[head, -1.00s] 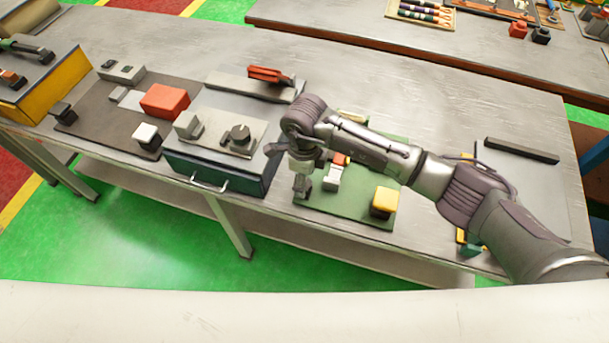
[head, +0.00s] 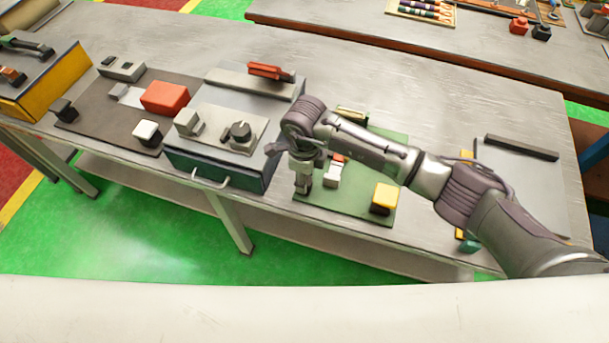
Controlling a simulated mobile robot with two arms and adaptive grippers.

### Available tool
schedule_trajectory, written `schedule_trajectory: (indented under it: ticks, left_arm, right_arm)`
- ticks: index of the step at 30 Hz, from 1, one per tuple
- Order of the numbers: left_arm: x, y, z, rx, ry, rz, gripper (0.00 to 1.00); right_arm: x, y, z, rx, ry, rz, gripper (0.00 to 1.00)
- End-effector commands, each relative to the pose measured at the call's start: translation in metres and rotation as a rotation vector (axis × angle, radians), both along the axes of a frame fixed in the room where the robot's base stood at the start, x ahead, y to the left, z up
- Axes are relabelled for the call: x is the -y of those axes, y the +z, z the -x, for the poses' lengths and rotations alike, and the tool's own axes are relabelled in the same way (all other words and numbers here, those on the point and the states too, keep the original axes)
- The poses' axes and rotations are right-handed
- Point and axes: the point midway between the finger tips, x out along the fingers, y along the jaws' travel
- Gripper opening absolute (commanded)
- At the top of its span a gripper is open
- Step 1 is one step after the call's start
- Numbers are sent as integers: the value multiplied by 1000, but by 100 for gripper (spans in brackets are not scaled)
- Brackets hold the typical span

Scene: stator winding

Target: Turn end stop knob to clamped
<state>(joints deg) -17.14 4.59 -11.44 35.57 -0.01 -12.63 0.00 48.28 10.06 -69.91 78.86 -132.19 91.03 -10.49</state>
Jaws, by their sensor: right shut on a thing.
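My right gripper (head: 302,184) points down at the left front part of a green board (head: 345,209) on the bench. It is shut on a small part there that is mostly hidden by the fingers; I cannot tell its shape or setting. No label shows which part is the end stop knob. A dark round knob (head: 240,131) sits on a plate atop the dark teal drawer box to the left. My left gripper is not in view.
The teal box (head: 218,172) with a front handle stands close left of my gripper. A dark board with a red block (head: 165,97) lies farther left. A dark bar (head: 521,147) lies at right. The bench's back middle is clear.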

Motion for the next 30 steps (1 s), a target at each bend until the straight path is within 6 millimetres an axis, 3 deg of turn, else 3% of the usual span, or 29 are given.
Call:
schedule_trajectory:
  ticks: [11, 30]
  left_arm:
    - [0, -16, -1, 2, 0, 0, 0]
    - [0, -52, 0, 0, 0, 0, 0]
  right_arm:
    - [0, -3, -1, 1, -181, -1, 6]
    - [0, -3, 0, 1, -781, 0, 6]
